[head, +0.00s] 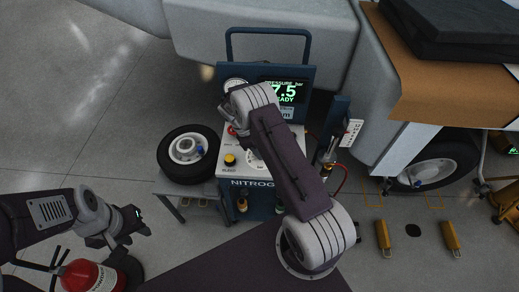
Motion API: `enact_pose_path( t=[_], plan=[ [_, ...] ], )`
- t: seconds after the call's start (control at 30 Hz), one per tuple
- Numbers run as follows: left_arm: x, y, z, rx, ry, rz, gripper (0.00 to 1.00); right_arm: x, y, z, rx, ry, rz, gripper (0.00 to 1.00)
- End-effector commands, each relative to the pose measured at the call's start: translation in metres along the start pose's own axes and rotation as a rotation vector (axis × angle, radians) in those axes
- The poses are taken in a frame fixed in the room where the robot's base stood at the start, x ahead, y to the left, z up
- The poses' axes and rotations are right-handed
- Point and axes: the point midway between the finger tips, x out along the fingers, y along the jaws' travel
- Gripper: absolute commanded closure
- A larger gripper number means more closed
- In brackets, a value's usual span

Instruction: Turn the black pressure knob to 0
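The nitrogen cart (244,183) stands in the middle of the head view, its white top panel facing up. Its pressure display (285,91) reads 7.5 and READY. The black pressure knob is not visible; my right arm crosses the panel and hides much of it. A piece of a white dial marking shows beside that arm. My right gripper is hidden behind its own arm, so its hold on anything cannot be seen. My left gripper (136,217) is at the lower left, away from the cart, with nothing visible in it; its finger opening is unclear.
A red extinguisher (88,276) is below my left gripper. Yellow chocks (384,238) lie on the floor at right.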

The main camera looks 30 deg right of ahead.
Motion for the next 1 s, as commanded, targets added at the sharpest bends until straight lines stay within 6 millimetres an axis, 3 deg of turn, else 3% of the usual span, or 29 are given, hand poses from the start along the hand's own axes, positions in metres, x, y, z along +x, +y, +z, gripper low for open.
enact_pose_path(
  t=[0.13,0.17,0.23,0.57,1.0],
  plan=[
    [0.0,0.0,0.0,0.0,0.0,0.0,0.64,0.001,-0.001,0.0,0.001,-0.001,-0.003,1.0],
    [0.0,0.0,0.0,0.0,0.0,0.0,0.64,0.001,-0.001,0.0,0.001,-0.001,-0.003,0.6],
    [0.0,0.0,0.0,0.0,0.0,0.0,0.64,0.001,-0.001,0.0,0.001,-0.001,-0.003,0.41],
    [0.0,0.0,0.0,0.0,0.0,0.0,0.64,-0.002,0.0,0.0,0.001,0.0,0.0,0.41],
    [0.003,0.0,0.0,0.0,0.0,0.0,0.64,-0.083,0.0,0.0,0.001,0.0,0.0,0.41]
  ],
)
